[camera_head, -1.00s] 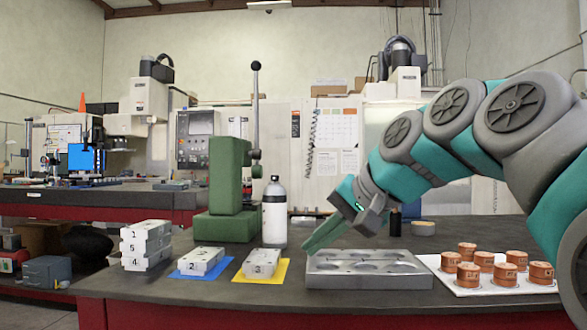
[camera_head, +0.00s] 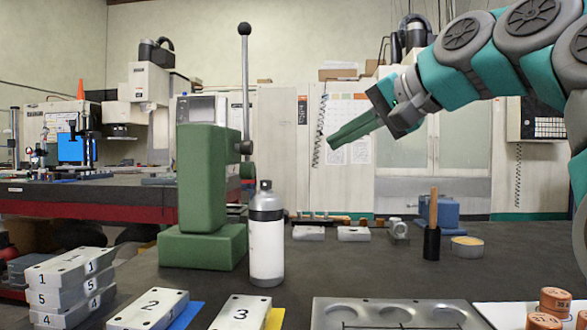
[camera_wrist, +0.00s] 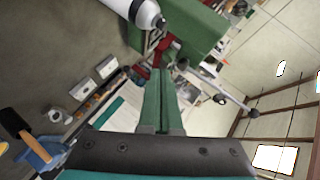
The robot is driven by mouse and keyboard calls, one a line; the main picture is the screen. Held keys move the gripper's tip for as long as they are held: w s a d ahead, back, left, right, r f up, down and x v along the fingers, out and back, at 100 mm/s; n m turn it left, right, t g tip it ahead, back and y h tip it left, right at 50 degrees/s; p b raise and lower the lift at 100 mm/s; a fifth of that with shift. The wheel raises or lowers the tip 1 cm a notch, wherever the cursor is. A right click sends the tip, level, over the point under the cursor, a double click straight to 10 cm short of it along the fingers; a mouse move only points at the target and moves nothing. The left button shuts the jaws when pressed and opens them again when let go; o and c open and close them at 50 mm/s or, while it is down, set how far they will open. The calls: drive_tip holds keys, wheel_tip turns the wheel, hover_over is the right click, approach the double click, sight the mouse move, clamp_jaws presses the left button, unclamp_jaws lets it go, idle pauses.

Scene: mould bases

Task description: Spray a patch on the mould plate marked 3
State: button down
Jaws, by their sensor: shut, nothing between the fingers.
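The mould plate marked 3 (camera_head: 243,315) lies on a yellow sheet (camera_head: 275,318) at the front of the bench, partly cut off by the lower picture edge. A white spray bottle with a grey top (camera_head: 266,245) stands upright behind it, beside the green press (camera_head: 203,205). The bottle also shows at the top of the wrist view (camera_wrist: 142,12). My gripper (camera_head: 332,143) is raised above the bench, to the right of the bottle and apart from it. Its green fingers are shut and empty, and they show in the wrist view (camera_wrist: 160,75).
Plate 2 (camera_head: 150,310) lies on a blue sheet. Plates 1, 5 and 4 (camera_head: 65,285) are stacked at left. A grey tray with round recesses (camera_head: 330,316) and orange cylinders (camera_head: 555,301) are at front right.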

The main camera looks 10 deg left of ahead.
sight(266, 185)
idle(0.3)
drive_tip(key=s+a+f+x, duration=0.1)
drive_tip(key=s+x, duration=0.1)
drive_tip(key=x, duration=1)
drive_tip(key=shift+a+f+b, duration=0.25)
drive_tip(key=shift+a+b, duration=0.05)
drive_tip(key=shift+a, duration=0.1)
drive_tip(key=shift+f, duration=0.1)
